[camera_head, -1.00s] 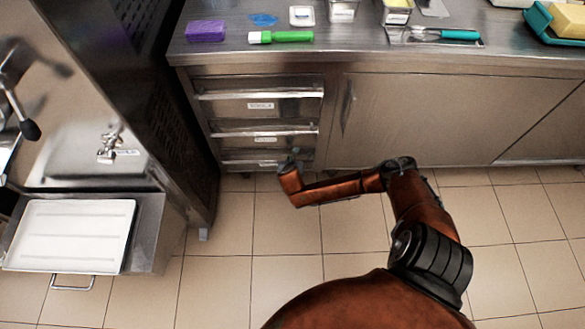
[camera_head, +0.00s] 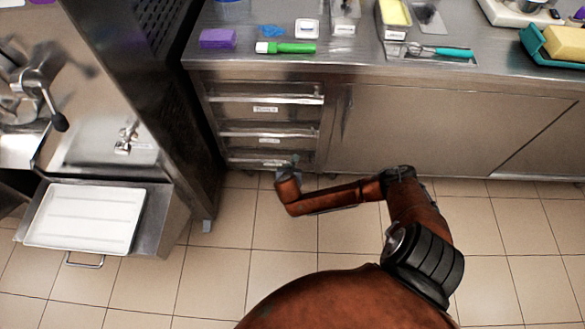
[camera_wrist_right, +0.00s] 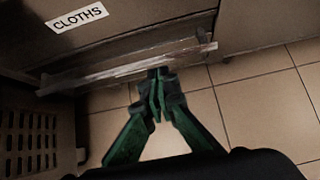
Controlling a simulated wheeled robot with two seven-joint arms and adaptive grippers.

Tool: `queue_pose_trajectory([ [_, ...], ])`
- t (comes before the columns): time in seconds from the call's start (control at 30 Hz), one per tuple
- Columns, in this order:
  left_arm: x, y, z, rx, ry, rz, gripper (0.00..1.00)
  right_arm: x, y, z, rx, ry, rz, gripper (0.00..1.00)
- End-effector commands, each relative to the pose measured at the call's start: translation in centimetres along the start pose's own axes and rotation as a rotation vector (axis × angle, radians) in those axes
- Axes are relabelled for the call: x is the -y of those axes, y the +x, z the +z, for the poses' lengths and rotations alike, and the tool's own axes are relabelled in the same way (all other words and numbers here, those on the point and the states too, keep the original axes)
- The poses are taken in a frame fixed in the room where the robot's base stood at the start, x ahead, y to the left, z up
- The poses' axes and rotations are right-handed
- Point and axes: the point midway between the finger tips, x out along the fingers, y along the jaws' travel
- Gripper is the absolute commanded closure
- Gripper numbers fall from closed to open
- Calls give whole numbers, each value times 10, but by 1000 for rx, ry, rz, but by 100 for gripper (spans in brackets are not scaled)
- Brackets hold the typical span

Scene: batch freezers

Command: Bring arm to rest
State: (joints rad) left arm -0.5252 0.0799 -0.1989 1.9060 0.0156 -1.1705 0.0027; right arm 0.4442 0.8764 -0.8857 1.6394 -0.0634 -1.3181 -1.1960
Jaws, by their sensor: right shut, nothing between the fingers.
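My right arm is bent in front of the counter in the head view, with its forearm level above the tiled floor. My right gripper (camera_head: 290,163) is at the arm's far end, small and partly hidden by the wrist, in front of the lowest drawer. In the right wrist view the gripper's green fingers (camera_wrist_right: 158,96) are together with nothing between them. They point toward a metal drawer handle (camera_wrist_right: 130,68) below a "CLOTHS" label (camera_wrist_right: 77,18); I cannot tell whether they touch it. My left gripper is not in view.
A steel counter (camera_head: 360,60) holds a purple sponge (camera_head: 217,38), a green-handled tool (camera_head: 290,48) and a teal-handled tool (camera_head: 452,52). Three drawers (camera_head: 265,110) sit below. A freezer machine with a white tray (camera_head: 87,217) stands at left. The tiled floor (camera_head: 510,240) is clear.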

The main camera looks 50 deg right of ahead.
Motion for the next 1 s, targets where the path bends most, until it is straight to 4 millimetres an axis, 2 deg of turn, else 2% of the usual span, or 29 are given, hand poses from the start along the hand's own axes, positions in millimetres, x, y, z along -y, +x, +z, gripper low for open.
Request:
queue_pose_trajectory([
  [0.2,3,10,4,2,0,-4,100,0,-6,-1,-1,0,0,100],
  [0.43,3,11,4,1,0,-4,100,1,-6,-3,-4,2,0,100],
  [0.53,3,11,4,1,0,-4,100,4,-8,-21,-35,40,-1,100],
  [0.57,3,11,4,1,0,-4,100,5,-9,-30,-53,65,-1,100],
  [0.67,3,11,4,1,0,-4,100,15,-16,-82,-147,206,-13,100],
  [0.77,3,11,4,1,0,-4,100,34,-31,-150,-275,429,-57,100],
  [0.8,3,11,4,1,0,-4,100,43,-39,-177,-325,534,-85,100],
  [0.9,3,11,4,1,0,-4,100,70,-62,-241,-438,816,-186,100],
  [1.0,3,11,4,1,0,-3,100,102,-87,-295,-517,1112,-322,100],
])
